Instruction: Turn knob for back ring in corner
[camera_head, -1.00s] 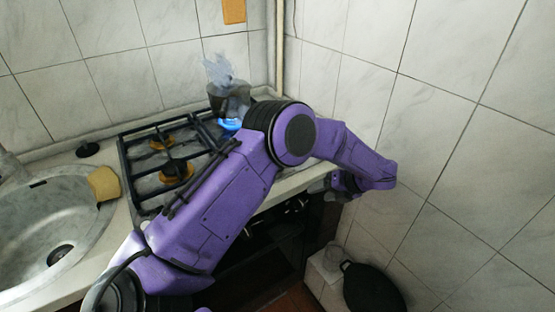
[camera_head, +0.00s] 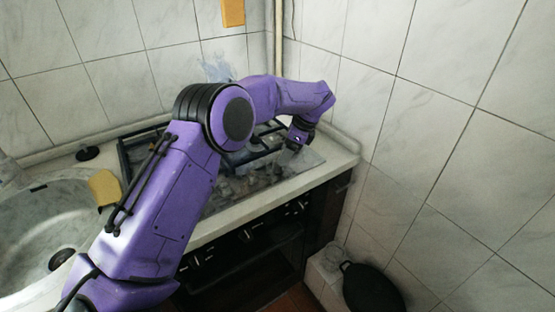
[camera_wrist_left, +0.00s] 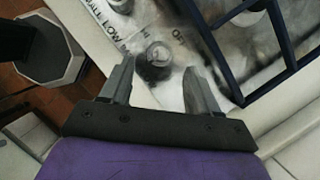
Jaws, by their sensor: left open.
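The hob (camera_head: 300,165) is set in the counter in the corner, with a dark pan-support grate (camera_head: 135,160) partly hidden behind my arm. My left gripper (camera_head: 291,150) is over the right part of the hob; its fingertips are small and hard to make out in the head view. In the left wrist view my left gripper (camera_wrist_left: 157,70) is open, with its two fingers apart. A round dark knob with a pale top (camera_wrist_left: 154,54) shows between the fingertips; I cannot tell whether either finger touches it. Another round knob (camera_wrist_left: 120,4) is at the top edge. My right gripper is not in view.
Dark grate bars (camera_wrist_left: 218,60) lie close to the right finger. The sink (camera_head: 40,225) and a yellow sponge (camera_head: 104,187) are at the left. Tiled walls (camera_head: 400,130) close the corner. A black round object (camera_head: 370,288) stands low by the right wall.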

